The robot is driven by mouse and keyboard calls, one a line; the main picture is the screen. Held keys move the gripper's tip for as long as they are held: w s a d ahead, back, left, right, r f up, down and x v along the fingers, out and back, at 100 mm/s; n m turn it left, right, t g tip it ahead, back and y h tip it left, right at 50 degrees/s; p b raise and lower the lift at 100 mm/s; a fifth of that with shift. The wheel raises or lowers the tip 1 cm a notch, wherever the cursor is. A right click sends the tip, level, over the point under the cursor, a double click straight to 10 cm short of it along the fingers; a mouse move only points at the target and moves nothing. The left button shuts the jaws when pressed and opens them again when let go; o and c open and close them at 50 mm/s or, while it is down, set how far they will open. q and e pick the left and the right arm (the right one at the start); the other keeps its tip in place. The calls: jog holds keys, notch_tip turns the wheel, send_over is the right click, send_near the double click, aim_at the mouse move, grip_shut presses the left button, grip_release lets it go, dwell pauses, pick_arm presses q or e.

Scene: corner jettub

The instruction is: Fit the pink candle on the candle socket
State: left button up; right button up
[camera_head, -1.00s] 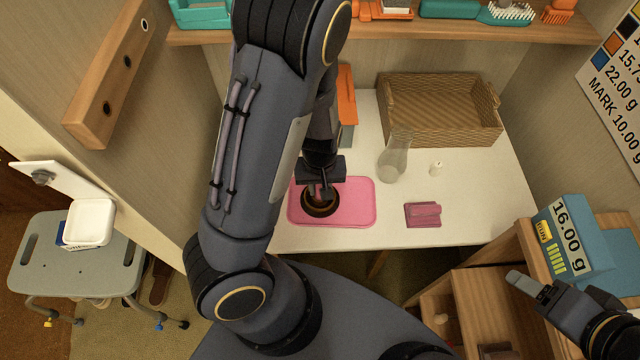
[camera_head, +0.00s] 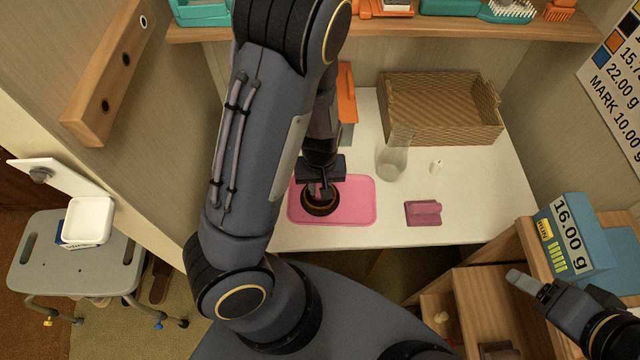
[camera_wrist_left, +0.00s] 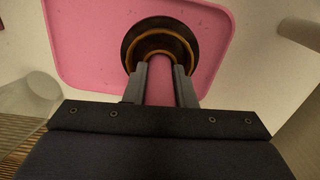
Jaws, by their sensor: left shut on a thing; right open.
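My left gripper (camera_head: 321,186) is over the pink tray (camera_head: 358,205), its fingers pointing down. It is shut on the pink candle (camera_wrist_left: 159,82), which shows between the fingers in the left wrist view. The candle socket (camera_head: 320,208) is a dark round holder with a gold ring, sitting on the tray. It also shows just beyond the fingertips in the left wrist view (camera_wrist_left: 135,46). The candle's end is at the socket's middle, but I cannot tell whether it is seated. My right gripper (camera_head: 530,285) is open and empty at the lower right, away from the tray.
A glass flask (camera_head: 394,158), a small white piece (camera_head: 437,166) and a pink block (camera_head: 423,212) stand right of the tray. A wicker basket (camera_head: 440,108) is behind. The table's right front is clear.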

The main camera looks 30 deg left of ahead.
pick_arm(q)
jog(key=shift+f, duration=0.15)
dwell(0.7)
jog(key=o, duration=1.1)
jog(key=shift+c, duration=0.2)
notch_tip(320, 180, up, 8)
jog(key=shift+f+p, duration=0.1)
jog(key=shift+p, duration=1.05)
